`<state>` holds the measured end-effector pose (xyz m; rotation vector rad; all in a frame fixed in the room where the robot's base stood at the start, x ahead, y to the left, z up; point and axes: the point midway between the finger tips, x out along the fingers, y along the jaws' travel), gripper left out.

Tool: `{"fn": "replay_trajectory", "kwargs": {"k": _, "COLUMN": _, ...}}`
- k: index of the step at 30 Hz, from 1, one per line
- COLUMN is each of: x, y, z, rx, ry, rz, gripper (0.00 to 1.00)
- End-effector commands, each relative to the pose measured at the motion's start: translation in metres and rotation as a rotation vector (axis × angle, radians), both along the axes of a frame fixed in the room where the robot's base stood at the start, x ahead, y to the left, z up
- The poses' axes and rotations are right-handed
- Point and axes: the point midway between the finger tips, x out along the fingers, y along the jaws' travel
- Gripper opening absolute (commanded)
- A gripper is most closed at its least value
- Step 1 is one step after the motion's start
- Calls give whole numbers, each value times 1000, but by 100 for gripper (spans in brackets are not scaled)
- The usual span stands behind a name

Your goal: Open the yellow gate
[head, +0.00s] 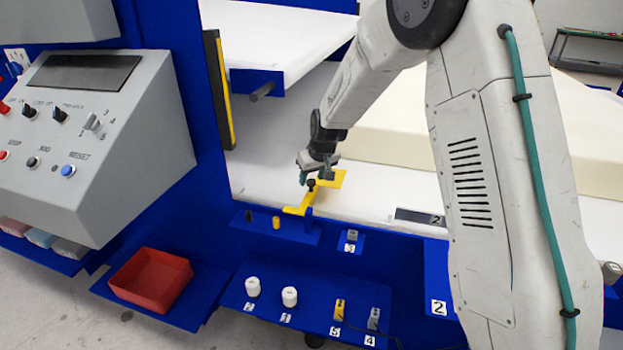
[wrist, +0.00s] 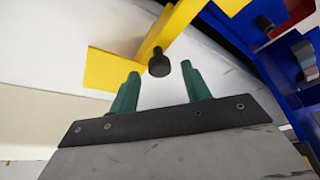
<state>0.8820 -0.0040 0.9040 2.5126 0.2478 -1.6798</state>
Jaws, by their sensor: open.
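The yellow gate (head: 328,180) is a bent yellow bar at the edge of the white bed, with a black knob (head: 311,184) on it. In the wrist view the yellow gate (wrist: 172,28) runs across the top, with a flat yellow plate at its left end. The black knob (wrist: 159,63) stands out from it, in line with the gap between my fingers. My gripper (head: 316,172) is open, right by the knob. In the wrist view its green fingertips (wrist: 158,82) stand apart with nothing between them. I cannot tell whether a finger touches the gate.
A blue frame with shelves holds a red bin (head: 150,278), white cylinders (head: 289,296) and small numbered blocks (head: 340,309). A grey control panel (head: 95,125) stands at left. A large cream foam block (head: 400,130) lies on the bed behind my arm.

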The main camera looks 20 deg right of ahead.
Motion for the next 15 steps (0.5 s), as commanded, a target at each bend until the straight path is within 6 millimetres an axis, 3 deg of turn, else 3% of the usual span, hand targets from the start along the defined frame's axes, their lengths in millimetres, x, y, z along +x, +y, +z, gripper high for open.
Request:
{"fn": "replay_trajectory", "kwargs": {"k": 12, "x": 4, "y": 1, "z": -11, "rx": 0, "ry": 0, "rz": 0, "gripper": 47}}
{"fn": "replay_trajectory", "kwargs": {"k": 15, "x": 4, "y": 1, "z": -11, "rx": 0, "ry": 0, "rz": 0, "gripper": 20}}
